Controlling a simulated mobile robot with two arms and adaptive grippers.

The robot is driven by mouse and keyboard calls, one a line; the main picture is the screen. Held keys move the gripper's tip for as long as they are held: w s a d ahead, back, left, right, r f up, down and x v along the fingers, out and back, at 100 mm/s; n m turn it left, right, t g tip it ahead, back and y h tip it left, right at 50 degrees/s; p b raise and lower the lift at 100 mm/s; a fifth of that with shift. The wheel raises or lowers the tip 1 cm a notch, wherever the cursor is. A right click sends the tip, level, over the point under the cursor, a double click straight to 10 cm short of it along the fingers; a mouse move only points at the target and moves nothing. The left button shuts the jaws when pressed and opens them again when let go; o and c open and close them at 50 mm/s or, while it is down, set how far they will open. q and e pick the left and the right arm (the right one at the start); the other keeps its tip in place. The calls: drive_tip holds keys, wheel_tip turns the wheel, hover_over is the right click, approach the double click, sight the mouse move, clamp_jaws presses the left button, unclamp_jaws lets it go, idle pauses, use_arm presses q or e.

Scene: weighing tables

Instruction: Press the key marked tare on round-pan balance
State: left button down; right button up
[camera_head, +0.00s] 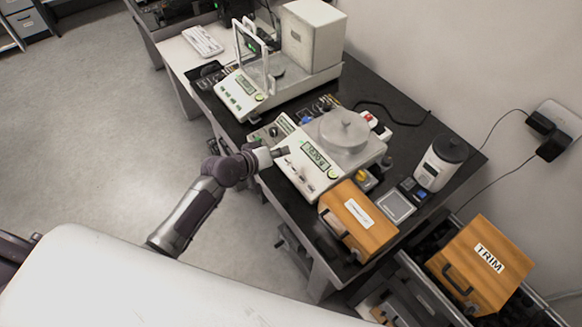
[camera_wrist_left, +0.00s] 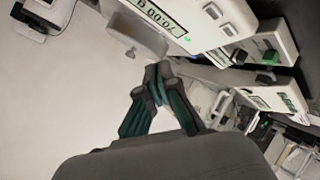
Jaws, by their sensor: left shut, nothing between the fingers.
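The round-pan balance (camera_head: 370,158) is white, with a round metal pan (camera_head: 344,136) on top and a lit display (camera_head: 316,157). Its keys (camera_head: 300,176) lie along the sloping front; their labels are too small to read. My left gripper (camera_head: 282,151) is shut and empty at the left end of that front; I cannot tell whether it touches. In the left wrist view the shut fingers (camera_wrist_left: 155,82) point towards the balance (camera_wrist_left: 185,38). Its display (camera_wrist_left: 156,16) is inverted there, and some keys (camera_wrist_left: 229,29) show right of it. My right gripper is not in view.
A second balance with a frame and green keys (camera_head: 240,92) stands further back. A small device (camera_head: 271,132) sits between the balances. A wooden box (camera_head: 358,220) stands close to the round-pan balance's right. A white canister (camera_head: 440,163) and small scale (camera_head: 395,206) are further right.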

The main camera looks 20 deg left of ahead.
sight(294, 170)
use_arm(q)
drive_tip(key=shift+f, duration=0.25)
drive_tip(key=shift+w+d+f+b, duration=0.25)
drive_tip(key=shift+w+f+b, duration=0.1)
drive_tip(key=shift+f+b, duration=1)
drive_tip(key=shift+w+d+f+b, duration=0.3)
drive_tip(key=shift+w+f+b, duration=0.05)
drive_tip(key=shift+f+b, duration=1.05)
drive_tip(key=shift+w+d+f+b, duration=0.25)
drive_tip(key=shift+w+f+b, duration=0.1)
drive_tip(key=shift+f+b, duration=1)
drive_tip(key=shift+w+d+f+b, duration=0.1)
drive_tip(key=shift+f+b, duration=0.2)
drive_tip(key=shift+f+b, duration=0.35)
drive_tip(key=shift+f, duration=0.05)
drive_tip(key=shift+r+p, duration=0.75)
drive_tip(key=shift+p, duration=0.05)
